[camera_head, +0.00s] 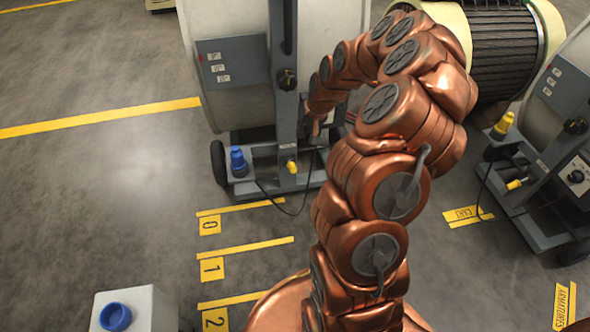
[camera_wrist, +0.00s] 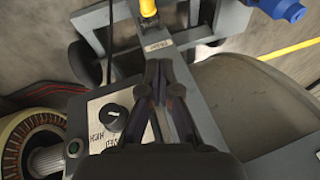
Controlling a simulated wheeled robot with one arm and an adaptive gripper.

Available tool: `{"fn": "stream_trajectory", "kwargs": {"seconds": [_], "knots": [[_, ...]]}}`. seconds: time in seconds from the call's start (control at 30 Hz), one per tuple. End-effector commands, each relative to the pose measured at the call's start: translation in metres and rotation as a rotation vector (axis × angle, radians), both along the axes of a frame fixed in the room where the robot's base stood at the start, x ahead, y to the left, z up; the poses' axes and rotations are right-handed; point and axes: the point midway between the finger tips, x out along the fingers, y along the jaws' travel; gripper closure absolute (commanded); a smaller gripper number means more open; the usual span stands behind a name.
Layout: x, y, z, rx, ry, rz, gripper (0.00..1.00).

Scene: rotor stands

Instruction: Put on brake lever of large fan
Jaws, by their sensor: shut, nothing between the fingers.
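The large fan (camera_head: 225,95) stands at the upper middle of the head view, a pale drum with a grey upright and wheeled base. In the wrist view its drum (camera_wrist: 255,100) is at the right and its grey frame runs through the middle. My gripper (camera_wrist: 160,64) is shut and empty, pointing at the grey frame just below a small pale label (camera_wrist: 160,45). In the head view my gripper (camera_head: 317,138) is low beside the upright, partly hidden by my arm. I cannot make out a brake lever clearly; the fingers may cover it.
A blue plug (camera_head: 238,162) and yellow plug (camera_head: 292,167) sit on the fan's base, with a black cable. Another wheeled machine (camera_head: 560,150) stands at the right, a ribbed motor (camera_head: 505,45) behind. A white box (camera_head: 135,308) is at the front.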

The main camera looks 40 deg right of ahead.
Motion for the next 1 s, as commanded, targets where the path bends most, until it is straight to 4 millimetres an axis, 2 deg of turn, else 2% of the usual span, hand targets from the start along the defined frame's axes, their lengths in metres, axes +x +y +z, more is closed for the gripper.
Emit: {"fn": "stream_trajectory", "kwargs": {"seconds": [0.03,0.13,0.67,1.0], "knots": [[0.0,-0.009,-0.014,-0.001,-0.004,-0.018,1.0],[0.001,-0.017,-0.021,-0.003,-0.009,-0.035,1.0],[0.002,-0.018,-0.027,-0.002,-0.008,-0.036,1.0],[0.017,-0.013,-0.066,0.0,-0.006,-0.033,1.0]]}}
